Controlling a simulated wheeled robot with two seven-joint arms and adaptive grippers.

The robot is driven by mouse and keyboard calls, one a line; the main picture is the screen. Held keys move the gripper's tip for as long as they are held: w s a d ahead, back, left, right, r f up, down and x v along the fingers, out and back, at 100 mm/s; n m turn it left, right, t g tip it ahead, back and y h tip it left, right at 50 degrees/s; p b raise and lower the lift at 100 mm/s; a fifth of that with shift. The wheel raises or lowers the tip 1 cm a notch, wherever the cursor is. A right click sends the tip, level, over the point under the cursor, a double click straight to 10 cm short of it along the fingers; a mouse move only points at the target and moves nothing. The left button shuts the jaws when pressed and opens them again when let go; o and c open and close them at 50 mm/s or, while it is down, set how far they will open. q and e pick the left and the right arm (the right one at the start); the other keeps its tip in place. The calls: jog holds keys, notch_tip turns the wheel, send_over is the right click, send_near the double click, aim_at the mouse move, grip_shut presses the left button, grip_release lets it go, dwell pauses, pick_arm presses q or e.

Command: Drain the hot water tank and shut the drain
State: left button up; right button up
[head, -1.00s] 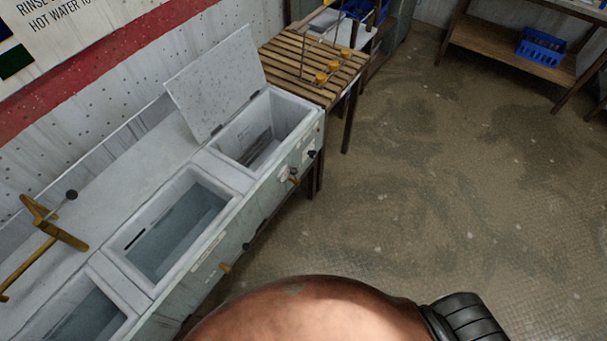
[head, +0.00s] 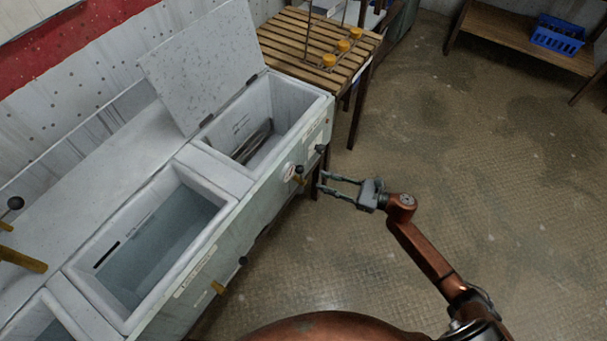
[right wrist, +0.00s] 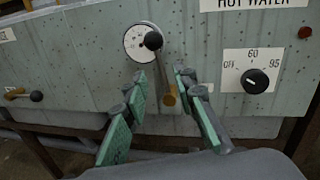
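The hot water tank (head: 293,122) is the far basin, its speckled lid (head: 205,65) raised. I see grey inner walls and a dark, slotted-looking shape at its bottom; I cannot tell its water level. On its front, the drain lever has a brass part (right wrist: 169,94) and a black knob (right wrist: 153,40), standing near upright before a round white gauge (right wrist: 137,43). My right gripper (head: 321,181) is open and empty in front of that panel. In the right wrist view its fingers (right wrist: 158,82) are spread either side of the brass part, without clear contact. My left gripper is out of view.
The middle basin (head: 215,192) holds water; its brass lever (head: 217,287) lies sideways. A temperature dial (right wrist: 255,79) is right of the drain lever. A slatted wooden table (head: 285,40) with orange-capped items adjoins the tank.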

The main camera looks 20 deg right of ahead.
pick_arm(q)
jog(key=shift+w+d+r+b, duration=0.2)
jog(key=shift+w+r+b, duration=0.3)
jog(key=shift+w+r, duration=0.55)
pick_arm(e)
jog(key=x, duration=0.7)
jog(key=shift+w+a, duration=0.2)
jog(key=shift+a, duration=0.1)
jog(key=shift+r, duration=0.1)
grip_shut()
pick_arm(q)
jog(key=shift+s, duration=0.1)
